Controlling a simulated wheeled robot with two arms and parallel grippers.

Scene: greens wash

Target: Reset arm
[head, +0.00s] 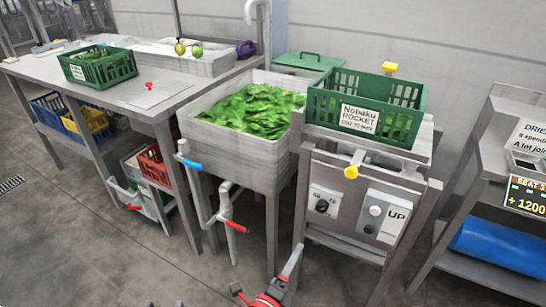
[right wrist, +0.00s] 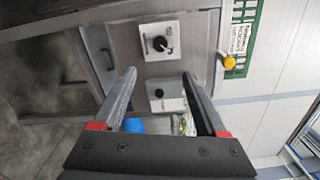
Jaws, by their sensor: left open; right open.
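My right gripper (head: 266,270) is at the bottom middle of the head view, open and empty, in front of the control stand. In the right wrist view its two grey fingers (right wrist: 159,76) are spread apart with nothing between them. They point toward the stand's panel with black knobs. Only small dark tips of my left gripper (head: 165,304) show at the bottom edge of the head view. It is open, and most of it is out of the picture.
A sink of green leaves (head: 255,112) stands behind, with a blue lever (head: 188,163) and red-handled pipes (head: 228,222) in front. A green crate (head: 322,112) sits on the control stand (head: 335,185). A steel table (head: 150,95) is left, a shelf with a blue roll (head: 500,247) right. The front floor is clear.

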